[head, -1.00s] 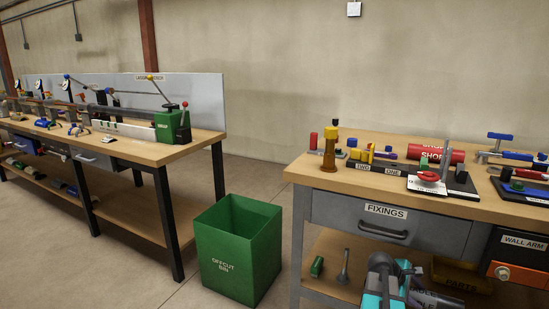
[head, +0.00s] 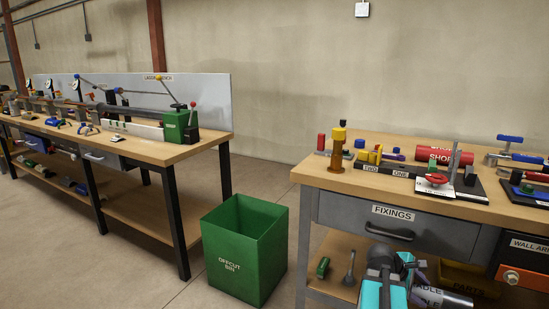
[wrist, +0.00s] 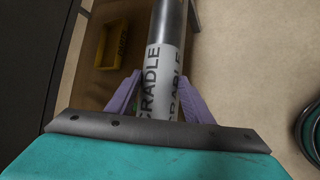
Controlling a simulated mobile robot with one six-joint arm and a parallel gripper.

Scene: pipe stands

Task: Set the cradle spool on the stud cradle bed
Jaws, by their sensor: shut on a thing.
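The cradle spool (wrist: 160,62) is a grey pipe with a white band lettered CRADLE. In the wrist view it runs up between the purple fingers of my gripper (wrist: 160,84), which is shut on it. In the head view the spool (head: 448,299) shows low at the right, in front of the fixings bench, partly cut off by the lower edge. My teal and grey arm shows beside it. I cannot tell for sure which fixture is the stud cradle bed; no readable label names it.
The fixings bench (head: 312,180) at right carries a red cylinder (head: 446,157), a brown post (head: 336,152) and several small fixtures. A green offcut bin (head: 236,262) stands on the floor between it and the long left bench (head: 190,150). A yellow parts tray (wrist: 111,45) lies below.

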